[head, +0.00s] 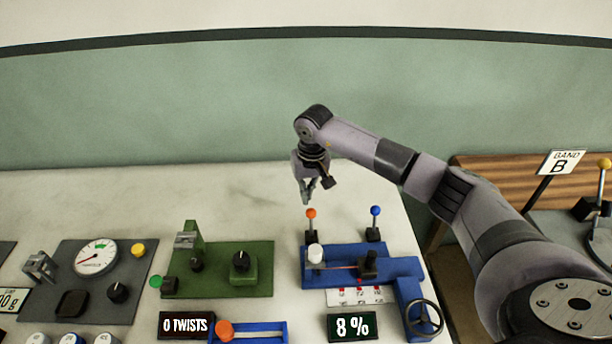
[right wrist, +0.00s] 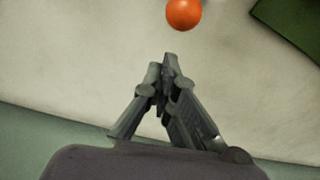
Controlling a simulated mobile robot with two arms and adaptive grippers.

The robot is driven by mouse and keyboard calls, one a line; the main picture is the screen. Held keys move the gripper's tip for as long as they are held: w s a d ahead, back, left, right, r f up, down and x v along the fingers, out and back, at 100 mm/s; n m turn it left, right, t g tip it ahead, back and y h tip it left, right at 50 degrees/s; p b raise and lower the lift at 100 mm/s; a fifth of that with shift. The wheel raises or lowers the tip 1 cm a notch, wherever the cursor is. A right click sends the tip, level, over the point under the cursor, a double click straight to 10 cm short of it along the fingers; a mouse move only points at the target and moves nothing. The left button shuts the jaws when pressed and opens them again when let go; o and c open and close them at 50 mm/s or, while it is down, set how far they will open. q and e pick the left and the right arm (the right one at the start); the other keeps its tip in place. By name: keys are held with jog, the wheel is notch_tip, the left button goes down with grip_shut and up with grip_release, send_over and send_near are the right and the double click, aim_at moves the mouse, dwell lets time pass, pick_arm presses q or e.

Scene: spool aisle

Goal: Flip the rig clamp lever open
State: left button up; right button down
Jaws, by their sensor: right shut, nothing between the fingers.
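The blue rig (head: 345,256) stands on the pale bench, with two upright levers at its back edge. One lever has an orange ball (head: 311,213), the other a blue ball (head: 376,210). No label shows which one is the clamp lever. My right gripper (head: 309,200) points down just above and behind the orange ball in the head view. It is shut and empty. In the right wrist view the shut fingertips (right wrist: 170,62) lie a short way from the orange ball (right wrist: 183,14), apart from it. My left gripper is out of view.
A green panel (head: 255,275) with a black knob stands left of the rig, and a grey gauge panel (head: 75,300) is farther left. The bench behind the panels is clear.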

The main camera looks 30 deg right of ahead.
jog(key=shift+s+a+r+p, duration=0.15)
jog(key=shift+s+r+p, duration=0.05)
jog(key=shift+s, duration=0.35)
jog(key=shift+s+a+r+p, duration=0.1)
jog(key=shift+s+r+p, duration=0.1)
jog(key=shift+s, duration=0.35)
jog(key=shift+f, duration=0.1)
